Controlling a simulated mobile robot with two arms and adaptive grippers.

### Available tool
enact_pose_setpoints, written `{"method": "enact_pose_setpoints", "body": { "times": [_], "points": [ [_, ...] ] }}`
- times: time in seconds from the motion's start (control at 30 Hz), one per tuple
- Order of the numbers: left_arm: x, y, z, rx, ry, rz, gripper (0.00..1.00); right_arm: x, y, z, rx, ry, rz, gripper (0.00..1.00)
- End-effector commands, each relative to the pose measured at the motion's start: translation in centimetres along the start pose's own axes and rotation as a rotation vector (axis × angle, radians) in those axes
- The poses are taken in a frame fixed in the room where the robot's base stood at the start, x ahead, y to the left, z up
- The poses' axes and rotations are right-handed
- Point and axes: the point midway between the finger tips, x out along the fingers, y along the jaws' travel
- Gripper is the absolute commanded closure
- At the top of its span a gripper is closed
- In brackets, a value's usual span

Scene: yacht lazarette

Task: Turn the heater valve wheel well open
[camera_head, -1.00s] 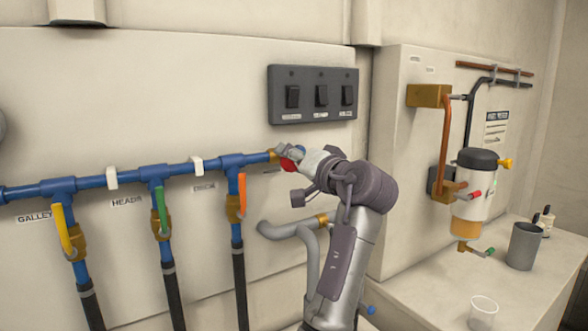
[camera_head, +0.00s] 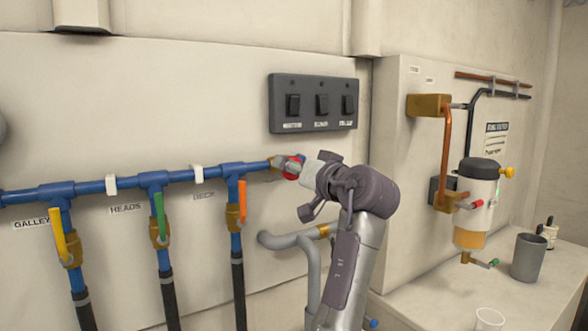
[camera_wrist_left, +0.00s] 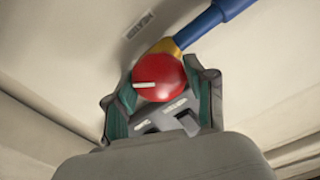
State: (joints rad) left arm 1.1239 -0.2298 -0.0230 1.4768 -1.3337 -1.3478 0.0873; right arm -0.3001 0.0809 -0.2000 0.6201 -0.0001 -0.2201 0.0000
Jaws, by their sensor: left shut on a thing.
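The red heater valve wheel (camera_head: 293,167) sits at the right end of the blue pipe (camera_head: 110,185), on a brass fitting. It also shows in the left wrist view (camera_wrist_left: 160,76), round, with a white line pointing left in that picture. My left gripper (camera_head: 297,166) is shut on the wheel, with one finger on each side of it. The gripper hides part of the wheel in the head view. A small label on the wall (camera_wrist_left: 140,25) shows beyond the wheel in the left wrist view. My right gripper is not in view.
Yellow (camera_head: 58,235), green (camera_head: 160,213) and orange (camera_head: 242,201) lever handles hang along the pipe to the left. A dark switch panel (camera_head: 312,103) is above the gripper. A grey pipe (camera_head: 285,240) runs below. A grey cup (camera_head: 528,257) stands on the right counter.

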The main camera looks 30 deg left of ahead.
Motion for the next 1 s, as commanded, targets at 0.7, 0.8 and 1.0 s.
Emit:
{"method": "enact_pose_setpoints", "body": {
  "times": [0.7, 0.8, 1.0],
  "points": [
    [-0.8, 0.1, 0.1, 0.002, -0.002, 0.001, 0.20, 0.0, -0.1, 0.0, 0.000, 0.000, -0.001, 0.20],
    [-2.4, 0.1, 0.0, 0.000, 0.000, 0.004, 0.20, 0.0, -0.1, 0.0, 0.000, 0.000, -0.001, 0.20],
    [-5.7, 0.1, 0.1, 0.002, -0.003, 0.003, 0.20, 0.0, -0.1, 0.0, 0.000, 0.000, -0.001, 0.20]
  ]
}}
